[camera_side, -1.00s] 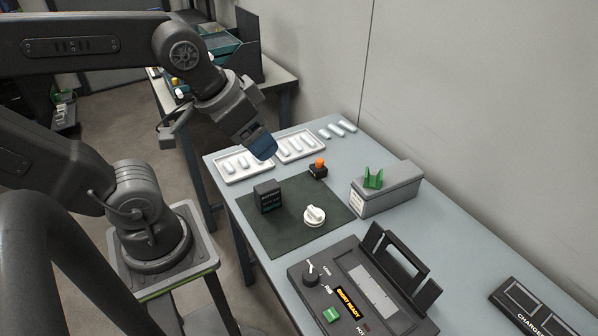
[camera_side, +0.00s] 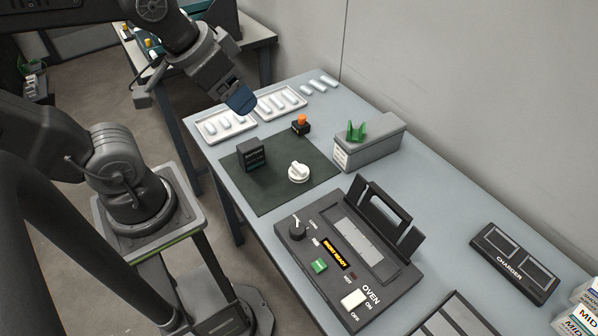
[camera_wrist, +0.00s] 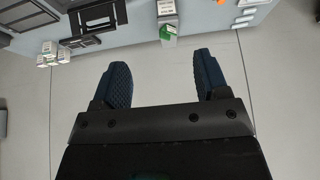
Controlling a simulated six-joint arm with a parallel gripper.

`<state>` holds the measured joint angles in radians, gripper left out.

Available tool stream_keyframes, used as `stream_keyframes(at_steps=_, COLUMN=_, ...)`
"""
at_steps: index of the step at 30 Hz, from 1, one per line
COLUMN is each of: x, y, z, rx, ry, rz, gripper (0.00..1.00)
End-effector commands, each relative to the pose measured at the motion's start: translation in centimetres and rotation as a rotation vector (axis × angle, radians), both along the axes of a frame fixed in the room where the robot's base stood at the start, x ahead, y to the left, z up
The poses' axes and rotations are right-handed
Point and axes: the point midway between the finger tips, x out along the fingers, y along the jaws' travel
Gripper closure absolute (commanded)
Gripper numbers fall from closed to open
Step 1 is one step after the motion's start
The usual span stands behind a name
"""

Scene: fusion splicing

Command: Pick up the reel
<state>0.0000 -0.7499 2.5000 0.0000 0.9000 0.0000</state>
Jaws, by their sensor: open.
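The reel (camera_side: 298,172) is small and white, with a raised knob-like top. It lies on the dark green mat (camera_side: 262,192) on the grey table in the side view. My gripper (camera_side: 242,100), with dark blue fingers, hangs above the white trays at the table's far left end, well apart from the reel. In the wrist view my gripper (camera_wrist: 163,72) shows its two fingers spread wide with only bare wall between them. I cannot make out the reel in the wrist view.
A black box (camera_side: 251,155) and an orange-topped black item (camera_side: 300,124) are near the reel. A white tray (camera_side: 226,134) lies behind the mat. A grey block with a green cradle (camera_side: 357,131) stands right, the oven unit (camera_side: 347,262) in front, a charger (camera_side: 513,262) farther right.

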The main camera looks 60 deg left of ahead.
Motion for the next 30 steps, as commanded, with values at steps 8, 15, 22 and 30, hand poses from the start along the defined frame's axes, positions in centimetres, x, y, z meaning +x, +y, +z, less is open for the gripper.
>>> stream_keyframes(at_steps=8, x=0.0, y=0.0, z=0.0, rx=0.000, ry=0.000, rz=0.000, gripper=0.14)
stream_keyframes(at_steps=15, x=0.4, y=0.0, z=-0.1, rx=0.015, ry=0.012, rz=-0.026, gripper=0.14)
stream_keyframes(at_steps=22, x=4.7, y=0.5, z=-2.3, rx=0.158, ry=0.135, rz=-0.334, gripper=0.14)
stream_keyframes(at_steps=30, x=11.0, y=1.6, z=-8.7, rx=0.316, ry=0.302, rz=-0.896, gripper=0.14)
